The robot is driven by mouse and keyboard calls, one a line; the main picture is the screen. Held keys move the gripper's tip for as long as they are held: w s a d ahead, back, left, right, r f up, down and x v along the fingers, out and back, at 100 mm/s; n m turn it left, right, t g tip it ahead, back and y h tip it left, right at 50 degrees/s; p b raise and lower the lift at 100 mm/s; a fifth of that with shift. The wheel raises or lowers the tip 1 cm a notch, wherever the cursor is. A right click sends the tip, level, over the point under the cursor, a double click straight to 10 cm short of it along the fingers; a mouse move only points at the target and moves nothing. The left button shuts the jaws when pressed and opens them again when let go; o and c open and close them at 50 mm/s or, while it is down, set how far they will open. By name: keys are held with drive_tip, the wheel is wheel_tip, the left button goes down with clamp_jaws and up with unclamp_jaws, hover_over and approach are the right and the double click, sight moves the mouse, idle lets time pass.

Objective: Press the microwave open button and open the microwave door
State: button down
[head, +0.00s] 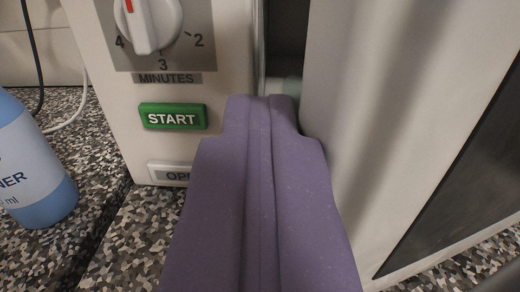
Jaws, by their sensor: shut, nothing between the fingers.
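The microwave's cream control panel (225,60) fills the upper left of the head view. It carries a white dial (153,22), a green START button (172,117) and a pale open button (168,172), whose right part is hidden behind my gripper. The microwave door (375,110) stands ajar on the right, with a dark gap (286,35) between it and the panel. My purple gripper (260,98) is shut and empty, its tips at the lower part of this gap, beside the door's edge. I cannot tell whether the tips touch the door.
A blue bottle (35,165) stands on the speckled counter (125,240) at the left. A black cord (33,50) and a white cord (75,115) run behind it. The counter in front of the panel is clear.

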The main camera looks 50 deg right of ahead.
drive_tip(key=shift+s+d+g+h, duration=0.35)
drive_tip(key=shift+s+d, duration=0.2)
drive_tip(key=shift+d, duration=0.35)
drive_tip(key=c, duration=1.7)
unclamp_jaws()
drive_tip(key=shift+o, duration=1.2)
drive_tip(key=shift+w+a, duration=0.35)
drive_tip(key=shift+a, duration=0.2)
drive_tip(key=shift+o, duration=0.6)
drive_tip(key=shift+s+a, duration=1)
drive_tip(key=shift+s, duration=0.3)
drive_tip(key=v, duration=0.5)
drive_tip(key=shift+s+d+r, duration=0.15)
drive_tip(key=shift+s, duration=0.4)
